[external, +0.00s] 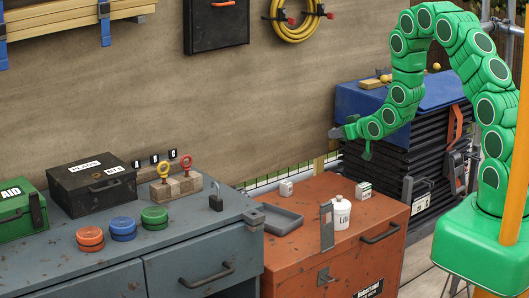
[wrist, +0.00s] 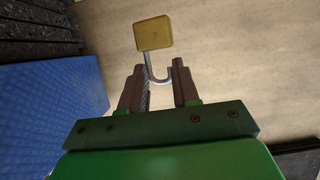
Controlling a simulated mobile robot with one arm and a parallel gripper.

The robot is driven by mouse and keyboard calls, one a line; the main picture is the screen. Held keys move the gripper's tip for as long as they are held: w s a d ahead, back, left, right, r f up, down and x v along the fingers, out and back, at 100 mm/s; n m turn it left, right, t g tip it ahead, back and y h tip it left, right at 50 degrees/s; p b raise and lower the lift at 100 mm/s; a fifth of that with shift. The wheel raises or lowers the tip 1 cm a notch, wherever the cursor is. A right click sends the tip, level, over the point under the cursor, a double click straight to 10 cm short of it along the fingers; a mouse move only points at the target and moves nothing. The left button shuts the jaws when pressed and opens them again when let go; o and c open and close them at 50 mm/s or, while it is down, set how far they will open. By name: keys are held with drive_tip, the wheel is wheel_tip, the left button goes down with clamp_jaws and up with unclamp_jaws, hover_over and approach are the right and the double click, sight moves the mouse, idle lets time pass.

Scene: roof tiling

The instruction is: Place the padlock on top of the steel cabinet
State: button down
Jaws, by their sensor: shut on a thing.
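My gripper (wrist: 160,84) is shut on a padlock (wrist: 153,33) with a yellow, brass-like body and a bent metal shackle. The shackle lies between the fingers, and the body sticks out beyond them. In the external view my gripper (external: 345,131) is raised above and behind the orange cabinet, close to the wall; the padlock cannot be made out there. The grey-blue steel cabinet (external: 205,260) stands at the left, away from my gripper.
The orange cabinet (external: 310,262) holds a grey tray (external: 279,220) and a white jar (external: 342,213). A blue cover (external: 358,100) lies on a black stack.

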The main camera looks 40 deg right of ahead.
sight(338, 143)
drive_tip(key=s+a+r, duration=0.3)
drive_tip(key=a+r, duration=0.2)
drive_tip(key=r, duration=0.3)
drive_tip(key=s+a+r, duration=0.2)
drive_tip(key=a+r, duration=0.3)
drive_tip(key=r, duration=0.3)
drive_tip(key=w+d+f, duration=0.1)
drive_tip(key=d+f, duration=0.3)
drive_tip(key=f, duration=0.2)
drive_tip(key=w+d+f, duration=0.2)
drive_tip(key=d+f, duration=0.2)
drive_tip(key=f, duration=0.3)
drive_tip(key=w+d+f, duration=0.1)
drive_tip(key=d+f, duration=0.3)
drive_tip(key=f, duration=0.2)
drive_tip(key=shift+w+f, duration=0.4)
drive_tip(key=shift+f, duration=0.25)
drive_tip(key=shift+f, duration=4.75)
drive_tip(key=shift+f, duration=0.2)
drive_tip(key=c, duration=0.8)
unclamp_jaws()
